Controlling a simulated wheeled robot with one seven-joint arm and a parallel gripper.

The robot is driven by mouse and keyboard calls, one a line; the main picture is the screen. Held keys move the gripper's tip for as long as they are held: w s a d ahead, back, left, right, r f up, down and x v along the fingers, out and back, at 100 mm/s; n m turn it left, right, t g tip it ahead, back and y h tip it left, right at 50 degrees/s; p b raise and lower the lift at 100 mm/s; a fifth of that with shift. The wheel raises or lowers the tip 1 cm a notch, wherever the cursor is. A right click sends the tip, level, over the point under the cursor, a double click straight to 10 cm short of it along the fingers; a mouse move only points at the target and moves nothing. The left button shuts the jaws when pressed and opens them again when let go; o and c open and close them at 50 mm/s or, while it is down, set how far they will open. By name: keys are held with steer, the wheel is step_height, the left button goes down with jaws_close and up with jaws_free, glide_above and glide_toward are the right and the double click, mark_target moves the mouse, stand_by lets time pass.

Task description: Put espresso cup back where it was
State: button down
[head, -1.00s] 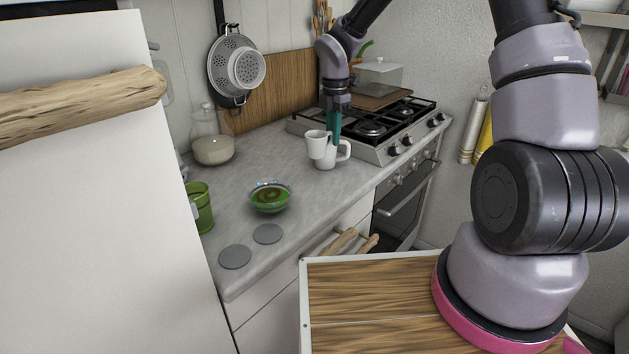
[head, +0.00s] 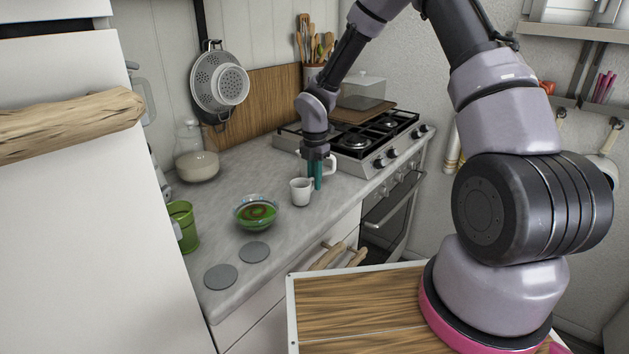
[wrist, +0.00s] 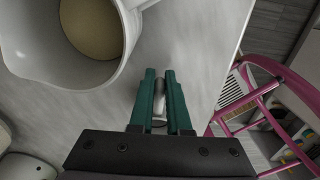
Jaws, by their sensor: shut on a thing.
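The small white espresso cup (head: 301,192) is at the left side of my gripper (head: 318,184), above or on the grey counter; I cannot tell whether it touches. My teal fingers are closed on it, and in the wrist view my gripper (wrist: 160,92) has a pale piece between its fingers. A larger white mug (head: 331,164) stands just behind, partly hidden by my gripper. A white vessel (wrist: 128,30) with a brownish inside fills the upper left of the wrist view; I cannot tell which of the two it is.
A glass bowl with green and brown contents (head: 257,212) stands left of the cup. Two grey discs (head: 221,277) lie near the counter's front. The gas stove (head: 353,140) is to the right.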

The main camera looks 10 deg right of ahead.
steer(key=c, duration=0.9)
jaws_free()
steer(key=shift+f, duration=0.15)
steer(key=s+d+r+m, duration=0.1)
steer(key=d+r+m, duration=0.1)
steer(key=r, duration=0.5)
steer(key=s+d+r+m+t, duration=0.1)
steer(key=d+r+m, duration=0.15)
steer(key=r, duration=0.45)
steer(key=s+d+r+m, duration=0.1)
steer(key=s+r+m, duration=0.1)
steer(key=r, duration=0.6)
steer(key=s+d+r+m+t, duration=0.2)
steer(key=s+d+r+m, duration=0.1)
steer(key=s+r+m, duration=0.2)
steer(key=s+d+r+m+t+y, duration=0.1)
steer(key=s+d+r+m+t, duration=0.1)
steer(key=s+r+m, duration=0.3)
steer(key=s+d+r+m+t+y, duration=0.1)
steer(key=s+d+r+m, duration=0.3)
steer(key=s+m, duration=0.7)
steer(key=shift+s+d+r+m+t, duration=0.15)
steer(key=shift+r+m+t, duration=0.15)
steer(key=shift+r+m, duration=0.45)
steer(key=shift+w+d+r+m+t, duration=0.15)
steer(key=shift+r+m+t, duration=0.15)
steer(key=shift+m, duration=0.8)
